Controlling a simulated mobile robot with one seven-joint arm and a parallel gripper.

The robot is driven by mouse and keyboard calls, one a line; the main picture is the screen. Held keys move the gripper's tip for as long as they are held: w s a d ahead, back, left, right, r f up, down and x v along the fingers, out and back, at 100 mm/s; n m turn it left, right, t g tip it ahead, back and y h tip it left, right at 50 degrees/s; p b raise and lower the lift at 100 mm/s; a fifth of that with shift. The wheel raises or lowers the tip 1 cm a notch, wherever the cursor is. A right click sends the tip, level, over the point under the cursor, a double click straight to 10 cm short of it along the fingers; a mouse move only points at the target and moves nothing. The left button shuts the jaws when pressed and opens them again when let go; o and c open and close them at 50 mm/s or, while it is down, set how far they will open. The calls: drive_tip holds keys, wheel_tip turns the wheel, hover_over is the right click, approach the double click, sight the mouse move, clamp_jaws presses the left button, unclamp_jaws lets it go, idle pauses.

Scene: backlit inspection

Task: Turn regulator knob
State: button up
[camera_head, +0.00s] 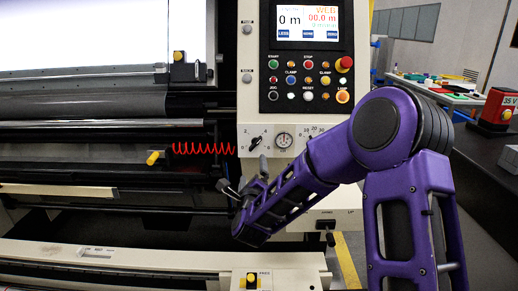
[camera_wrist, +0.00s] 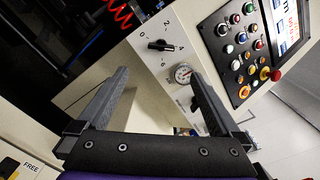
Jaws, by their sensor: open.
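A black knob (camera_wrist: 160,45) with a numbered scale sits on the pale machine panel, and it also shows in the head view (camera_head: 255,142). A round pressure gauge (camera_wrist: 183,73) is beside it, also visible in the head view (camera_head: 284,140). A second dark knob (camera_wrist: 195,103) lies past the gauge, partly hidden by a finger. I cannot tell which knob is the regulator. My gripper (camera_wrist: 162,76) is open and empty, its two fingers pointing at the panel. The first knob appears between and beyond the fingertips, apart from them. In the head view my gripper (camera_head: 243,173) is just below the knobs.
A control panel with coloured buttons (camera_head: 305,80) and a screen (camera_head: 307,22) is above the knobs. A red coiled hose (camera_head: 203,148) hangs to the left. A lever switch (camera_head: 327,226) is below right. A dark workbench (camera_head: 490,155) stands at the right.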

approach(255, 145)
drive_tip(key=w, duration=0.9)
drive_tip(key=shift+w, duration=0.25)
drive_tip(key=c, duration=1.2)
